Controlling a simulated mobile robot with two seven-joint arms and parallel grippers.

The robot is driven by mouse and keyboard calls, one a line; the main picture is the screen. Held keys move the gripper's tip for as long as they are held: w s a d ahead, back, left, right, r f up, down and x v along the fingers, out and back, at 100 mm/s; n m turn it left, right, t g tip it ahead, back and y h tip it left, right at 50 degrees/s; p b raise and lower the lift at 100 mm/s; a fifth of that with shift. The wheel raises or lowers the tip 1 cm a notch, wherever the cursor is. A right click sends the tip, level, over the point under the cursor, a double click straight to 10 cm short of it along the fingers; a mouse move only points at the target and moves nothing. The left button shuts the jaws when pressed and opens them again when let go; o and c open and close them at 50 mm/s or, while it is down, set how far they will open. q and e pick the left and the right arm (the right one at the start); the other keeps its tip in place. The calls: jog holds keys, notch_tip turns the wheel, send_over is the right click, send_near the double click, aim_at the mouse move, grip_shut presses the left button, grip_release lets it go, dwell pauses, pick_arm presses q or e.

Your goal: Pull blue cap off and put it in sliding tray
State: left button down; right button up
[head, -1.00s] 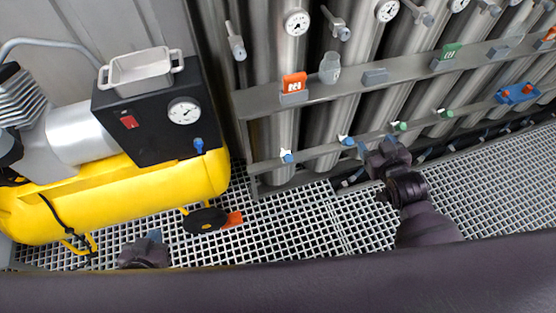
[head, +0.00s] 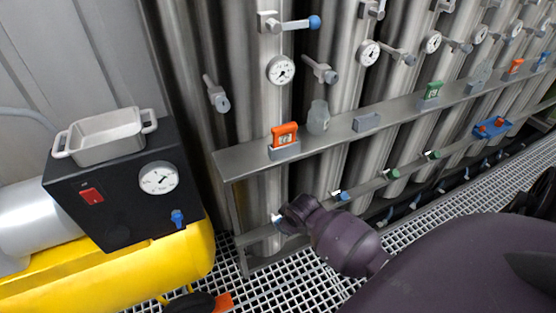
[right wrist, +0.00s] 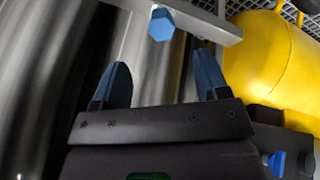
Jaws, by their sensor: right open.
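A blue hexagonal cap (right wrist: 160,25) sits on the grey lower rail in the right wrist view, just beyond my fingertips. My right gripper (right wrist: 163,82) is open and empty, its two blue fingers apart, with the cap ahead of the gap and not between them. In the head view the right gripper (head: 282,220) is at the left part of the lower rail and mostly hides this cap. A second blue cap (head: 343,196) is further right on that rail. A grey tray with two handles (head: 105,137) stands on the black box; I cannot tell whether it slides. My left gripper is out of view.
The yellow compressor tank (head: 175,262) stands left of the rack. An upper shelf (head: 245,160) carries an orange tag (head: 284,134) and a grey jar (head: 318,118). A blue tray with red pieces (head: 491,128) is on the rack at right. Gauges and valves project above.

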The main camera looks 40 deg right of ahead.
jog(key=b+x, duration=0.4)
jog(key=x, duration=0.6)
jog(key=shift+s+f, duration=0.15)
jog(key=shift+w+d+f, duration=0.15)
jog(key=shift+w, duration=0.15)
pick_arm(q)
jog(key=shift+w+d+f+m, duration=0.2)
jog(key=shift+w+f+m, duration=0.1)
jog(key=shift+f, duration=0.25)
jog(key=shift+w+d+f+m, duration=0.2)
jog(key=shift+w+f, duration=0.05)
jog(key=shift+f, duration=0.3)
